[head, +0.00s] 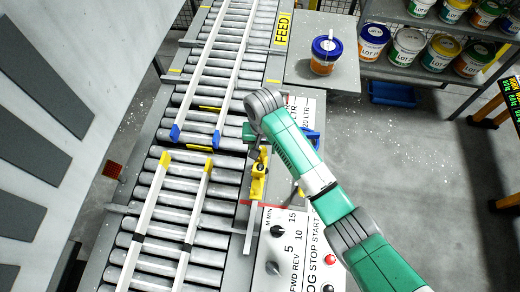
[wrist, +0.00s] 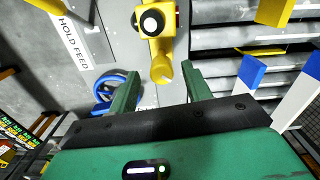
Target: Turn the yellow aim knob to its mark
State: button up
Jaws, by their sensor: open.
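A yellow fitting (head: 258,182) stands at the conveyor's right edge, above the control panel, in the head view. In the wrist view it shows as a yellow block (wrist: 167,45) with a black-and-white round face and a rounded yellow knob (wrist: 162,72) at its lower end. My gripper (wrist: 160,74) is open, its two green fingers on either side of the knob with gaps showing. I cannot tell how deep the knob sits between them. In the head view my wrist hides most of the gripper. I cannot make out the knob's mark.
The control panel (head: 284,252) has black dials and a red button. A blue handwheel (wrist: 116,88) is close to one finger. Roller conveyors (head: 190,205) with blue- and yellow-tipped rails lie left. A pail (head: 325,55) stands on a side table; more pails fill a shelf (head: 440,85).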

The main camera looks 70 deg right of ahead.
jog(key=shift+f, duration=1.15)
jog(key=shift+w, duration=0.1)
jog(key=c, duration=1)
jog(key=shift+r, duration=0.15)
jog(key=shift+r+n+p, duration=0.1)
jog(key=shift+n+p, duration=0.2)
jog(key=shift+p, duration=0.45)
jog(key=shift+r+n+p, duration=0.1)
jog(key=shift+n+p, duration=0.4)
jog(key=shift+p, duration=0.6)
jog(key=n+p, duration=0.2)
jog(key=n, duration=0.1)
jog(key=n+p, duration=0.1)
jog(key=n, duration=0.1)
jog(key=shift+f+p, duration=0.25)
jog(key=shift+p, duration=0.1)
jog(key=shift+f+n, duration=0.1)
jog(key=shift+n, duration=0.4)
